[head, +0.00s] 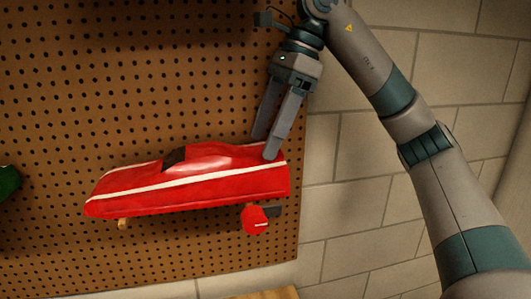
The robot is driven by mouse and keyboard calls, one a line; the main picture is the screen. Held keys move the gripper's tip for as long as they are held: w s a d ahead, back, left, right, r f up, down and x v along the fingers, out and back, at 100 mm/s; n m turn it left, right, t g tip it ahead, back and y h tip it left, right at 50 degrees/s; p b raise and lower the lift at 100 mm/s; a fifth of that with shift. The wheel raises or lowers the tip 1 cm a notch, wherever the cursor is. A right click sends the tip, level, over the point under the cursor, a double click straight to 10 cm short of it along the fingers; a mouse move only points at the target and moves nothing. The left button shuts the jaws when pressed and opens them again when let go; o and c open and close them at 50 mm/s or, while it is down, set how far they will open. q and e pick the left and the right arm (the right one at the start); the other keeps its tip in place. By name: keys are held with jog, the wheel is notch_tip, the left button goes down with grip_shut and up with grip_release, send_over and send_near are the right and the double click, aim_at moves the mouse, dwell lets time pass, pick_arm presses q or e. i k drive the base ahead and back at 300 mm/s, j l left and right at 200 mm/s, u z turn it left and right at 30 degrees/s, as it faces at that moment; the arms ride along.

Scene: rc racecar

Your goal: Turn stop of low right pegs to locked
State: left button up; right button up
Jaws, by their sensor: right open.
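A red car body (190,186) with a white stripe and a dark window lies against the pegboard, a little tilted, its right end higher. Below its right end is a red piece (255,220) with a light mark and a dark tab (273,211) on its right side; it looks like the low right peg stop. Whether it is locked I cannot tell. My right gripper (265,148) points down at the car's upper right edge, above the stop and apart from it. Its fingers are open, with nothing seen between them. My left gripper is not in view.
The brown pegboard (120,80) fills the left and middle. A small wooden peg (122,224) shows below the car's left end. A green object (8,182) is cut off at the left edge. A pale block wall (355,190) lies right; a wooden surface (265,294) shows at the bottom.

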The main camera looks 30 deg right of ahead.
aim_at(253, 217)
jog(key=k+j, duration=0.45)
jog(key=k, duration=0.15)
jog(key=k+j, duration=0.95)
jog(key=k, duration=0.2)
